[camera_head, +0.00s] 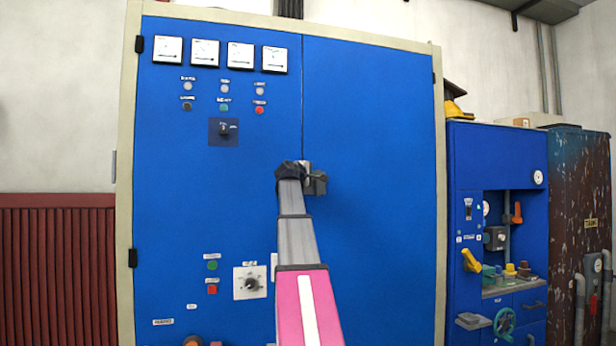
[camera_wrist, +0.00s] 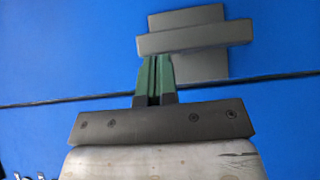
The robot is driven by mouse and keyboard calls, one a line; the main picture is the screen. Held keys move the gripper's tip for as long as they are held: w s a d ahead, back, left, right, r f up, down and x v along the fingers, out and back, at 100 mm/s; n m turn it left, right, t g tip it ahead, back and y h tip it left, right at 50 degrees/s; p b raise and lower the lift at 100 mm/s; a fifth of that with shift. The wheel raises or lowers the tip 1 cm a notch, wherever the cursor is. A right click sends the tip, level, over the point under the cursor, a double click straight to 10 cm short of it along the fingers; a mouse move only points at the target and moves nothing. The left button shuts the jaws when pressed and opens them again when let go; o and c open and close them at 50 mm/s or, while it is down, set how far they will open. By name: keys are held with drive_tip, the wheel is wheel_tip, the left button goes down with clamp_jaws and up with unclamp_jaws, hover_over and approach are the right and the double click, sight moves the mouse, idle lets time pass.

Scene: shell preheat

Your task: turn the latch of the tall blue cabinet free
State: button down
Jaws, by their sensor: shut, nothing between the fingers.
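The tall blue cabinet (camera_head: 370,110) has two doors that look shut, with a thin seam between them. In the head view the latch (camera_head: 305,168) is partly hidden behind my gripper (camera_head: 290,170) at the seam. My gripper's green fingers (camera_wrist: 155,78) are together with nothing between them. Their tips reach the lower edge of the grey bar; I cannot tell whether they touch it.
Gauges (camera_head: 203,52), buttons and a dark rotary switch (camera_head: 223,131) sit on the left door. A dial (camera_head: 250,282) is low beside my arm. A lower blue unit with a yellow handle (camera_head: 471,260) stands to the right. The right door face is otherwise clear.

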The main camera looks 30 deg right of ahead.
sight(320, 172)
drive_tip(key=shift+d+r+m+g+y, duration=0.3)
drive_tip(key=shift+r+m+g+y, duration=0.1)
drive_tip(key=shift+m+y, duration=0.2)
idle(0.6)
drive_tip(key=d+m+y, duration=0.2)
drive_tip(key=y, duration=0.1)
drive_tip(key=r+m+y, duration=0.1)
drive_tip(key=shift+s+d+m+g+y, duration=0.35)
drive_tip(key=shift+d+m+g+y, duration=0.05)
drive_tip(key=d+m+y, duration=0.1)
drive_tip(key=y, duration=0.1)
drive_tip(key=d+f+m+y, duration=0.1)
drive_tip(key=y, duration=0.1)
drive_tip(key=s+d+m+y, duration=0.1)
drive_tip(key=y, duration=0.1)
drive_tip(key=shift+d+f+m+t, duration=0.15)
drive_tip(key=shift+f+m+t, duration=0.15)
drive_tip(key=shift+d+f, duration=0.1)
drive_tip(key=shift+d, duration=0.05)
idle(0.6)
